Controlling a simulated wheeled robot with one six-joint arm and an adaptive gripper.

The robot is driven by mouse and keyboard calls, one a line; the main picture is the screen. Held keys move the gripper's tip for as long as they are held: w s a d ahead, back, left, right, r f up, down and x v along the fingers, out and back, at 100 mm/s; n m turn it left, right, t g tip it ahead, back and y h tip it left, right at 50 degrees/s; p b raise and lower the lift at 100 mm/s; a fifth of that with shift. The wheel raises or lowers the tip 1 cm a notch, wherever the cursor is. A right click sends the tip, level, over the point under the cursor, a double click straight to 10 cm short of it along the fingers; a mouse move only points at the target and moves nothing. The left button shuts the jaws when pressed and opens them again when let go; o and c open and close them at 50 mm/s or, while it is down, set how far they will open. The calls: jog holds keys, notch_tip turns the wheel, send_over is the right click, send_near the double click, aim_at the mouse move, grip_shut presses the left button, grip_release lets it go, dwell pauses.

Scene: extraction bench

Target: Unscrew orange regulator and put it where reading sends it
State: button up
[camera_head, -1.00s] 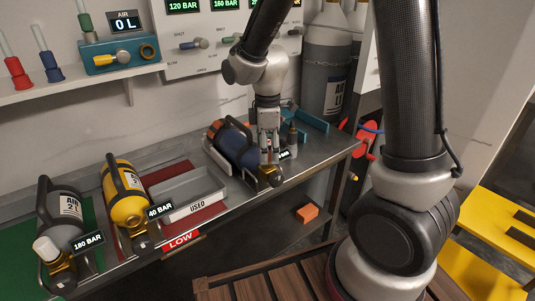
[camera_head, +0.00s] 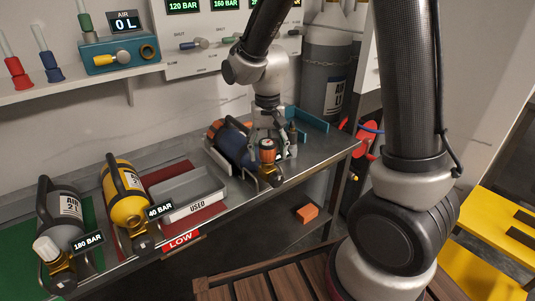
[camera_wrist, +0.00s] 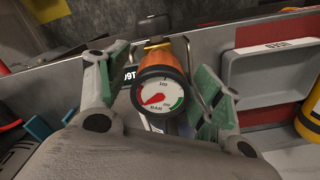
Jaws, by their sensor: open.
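The orange regulator (camera_head: 267,149) sits at the valve end of the blue cylinder (camera_head: 236,147), which lies in a cradle on the bench. In the wrist view the regulator (camera_wrist: 160,62) is between my fingers, its round white gauge (camera_wrist: 160,96) facing the camera. The gauge has a red zone at left and a green zone at right; I cannot read its needle exactly. My gripper (camera_head: 268,142) is open around the regulator, with green finger pads on both sides and visible gaps in the wrist view (camera_wrist: 158,95). A label behind it is mostly hidden.
A yellow cylinder (camera_head: 124,198) marked 40 BAR and a grey one (camera_head: 67,222) marked 180 BAR lie to the left. A grey USED tray (camera_head: 210,203) is on a red mat (camera_head: 160,224) marked LOW. A teal holder (camera_head: 310,125) stands right; bare bench lies beside it.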

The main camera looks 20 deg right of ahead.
jog(key=m, duration=0.4)
jog(key=shift+m, duration=0.4)
jog(key=m, duration=0.4)
jog(key=shift+m, duration=0.3)
jog(key=shift+c, duration=0.5)
